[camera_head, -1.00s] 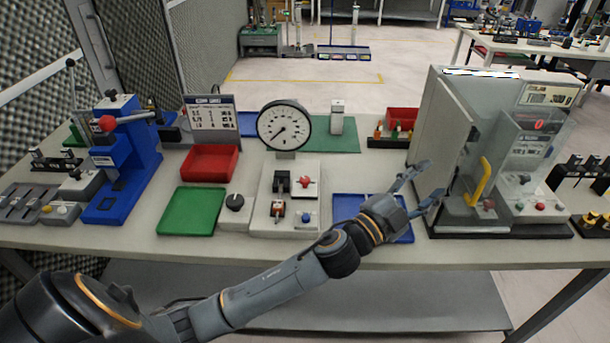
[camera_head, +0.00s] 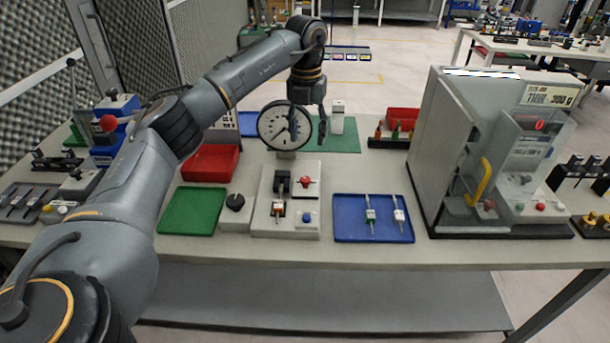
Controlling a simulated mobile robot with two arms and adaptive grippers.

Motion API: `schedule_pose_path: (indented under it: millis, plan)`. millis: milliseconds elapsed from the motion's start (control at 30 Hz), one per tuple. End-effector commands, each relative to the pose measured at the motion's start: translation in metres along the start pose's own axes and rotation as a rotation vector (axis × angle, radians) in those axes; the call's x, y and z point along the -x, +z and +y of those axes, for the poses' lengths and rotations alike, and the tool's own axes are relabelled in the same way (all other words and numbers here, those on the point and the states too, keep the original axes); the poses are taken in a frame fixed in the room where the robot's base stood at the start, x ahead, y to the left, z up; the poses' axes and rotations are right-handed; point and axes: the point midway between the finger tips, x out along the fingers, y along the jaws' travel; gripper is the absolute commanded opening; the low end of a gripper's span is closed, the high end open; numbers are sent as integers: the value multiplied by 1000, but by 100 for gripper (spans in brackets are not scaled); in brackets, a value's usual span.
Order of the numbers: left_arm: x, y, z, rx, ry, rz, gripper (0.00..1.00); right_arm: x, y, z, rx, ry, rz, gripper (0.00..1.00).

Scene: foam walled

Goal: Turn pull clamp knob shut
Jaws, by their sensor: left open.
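My left gripper (camera_head: 308,122) points down, open and empty, its fingers partly in front of the round dial gauge (camera_head: 275,127). Below it is the light grey test fixture (camera_head: 262,228), which bears a black clamp block (camera_head: 282,182), a red knob (camera_head: 305,182), a small part with an orange-red section (camera_head: 278,210) and a blue button (camera_head: 306,217). A black round knob (camera_head: 235,202) sits on a small grey box at the fixture's left. The gripper is above and behind these knobs, touching neither. I cannot tell which knob belongs to the pull clamp, nor its turn position.
A blue tray (camera_head: 345,234) with two small parts lies right of the fixture. A green tray (camera_head: 190,212) and a red bin (camera_head: 208,163) are at its left. The grey machine with a yellow handle (camera_head: 480,182) stands at the right. My left arm covers much of the left side.

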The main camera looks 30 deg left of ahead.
Motion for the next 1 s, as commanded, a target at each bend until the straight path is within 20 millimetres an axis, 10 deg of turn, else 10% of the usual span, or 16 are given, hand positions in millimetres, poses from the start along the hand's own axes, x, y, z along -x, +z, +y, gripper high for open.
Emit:
schedule_pose_path:
  millis: [1000]
  plan:
    - [-134, -2, 7, 10, 17, 6, 50, 27, -3, 0, 1, 0, 1, 40]
